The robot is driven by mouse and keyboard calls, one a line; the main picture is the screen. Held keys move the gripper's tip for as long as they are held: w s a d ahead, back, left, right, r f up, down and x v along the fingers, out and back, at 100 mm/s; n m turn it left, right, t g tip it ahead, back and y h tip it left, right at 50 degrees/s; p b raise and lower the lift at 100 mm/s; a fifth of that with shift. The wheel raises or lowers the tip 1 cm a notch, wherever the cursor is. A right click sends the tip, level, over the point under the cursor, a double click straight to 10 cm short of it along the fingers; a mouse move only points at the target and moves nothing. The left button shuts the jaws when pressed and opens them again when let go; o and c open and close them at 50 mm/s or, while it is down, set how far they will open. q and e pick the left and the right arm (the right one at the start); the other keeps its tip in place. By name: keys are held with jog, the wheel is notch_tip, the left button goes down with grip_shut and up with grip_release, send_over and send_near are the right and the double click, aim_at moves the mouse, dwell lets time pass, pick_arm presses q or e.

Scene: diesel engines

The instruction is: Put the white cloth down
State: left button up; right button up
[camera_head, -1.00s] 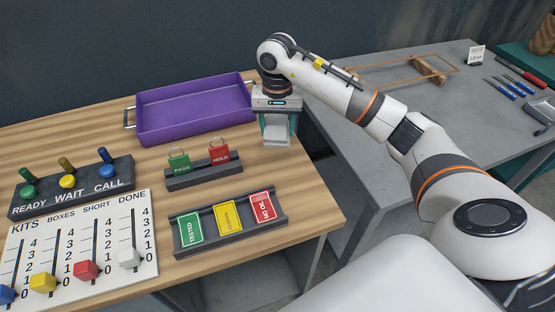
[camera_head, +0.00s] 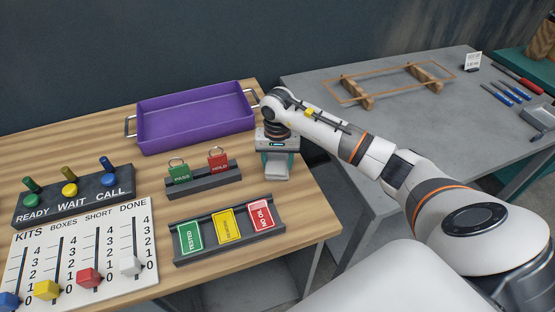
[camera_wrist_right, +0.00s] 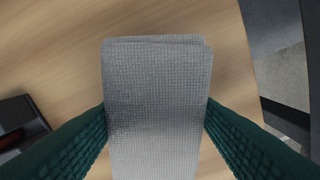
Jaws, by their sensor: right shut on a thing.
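The white cloth (camera_wrist_right: 158,85) is folded into a pad and fills the middle of the right wrist view. My right gripper (camera_wrist_right: 158,118) is shut on it, with a green finger against each side. In the head view the cloth (camera_head: 276,172) shows below my right gripper (camera_head: 277,160), over the right edge area of the wooden table (camera_head: 310,215). Whether the cloth touches the table top cannot be told. My left gripper is not in view.
A purple tray (camera_head: 190,146) stands behind. A rack with green and red padlocks (camera_head: 204,182) and a holder with coloured cards (camera_head: 228,256) are left of the cloth. A lever panel (camera_head: 75,205) and slider board (camera_head: 140,225) stand farther left. A grey table (camera_head: 400,120) is at right.

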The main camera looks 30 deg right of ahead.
aim_at(278, 161)
jog(key=o, duration=0.5)
jog(key=shift+f, duration=0.15)
jog(key=o, duration=0.5)
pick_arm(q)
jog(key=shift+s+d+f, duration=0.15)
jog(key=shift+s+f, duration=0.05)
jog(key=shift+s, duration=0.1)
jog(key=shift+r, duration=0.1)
pick_arm(e)
jog(key=shift+r+p, duration=0.3)
jog(key=shift+r, duration=0.05)
jog(key=shift+w+r+b, duration=0.1)
jog(key=shift+r+b, duration=0.25)
jog(key=shift+r, duration=0.05)
pick_arm(q)
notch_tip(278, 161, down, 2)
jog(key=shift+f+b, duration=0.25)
jog(key=shift+b, duration=0.9)
pick_arm(e)
notch_tip(278, 161, up, 11)
jog(key=shift+f, duration=0.1)
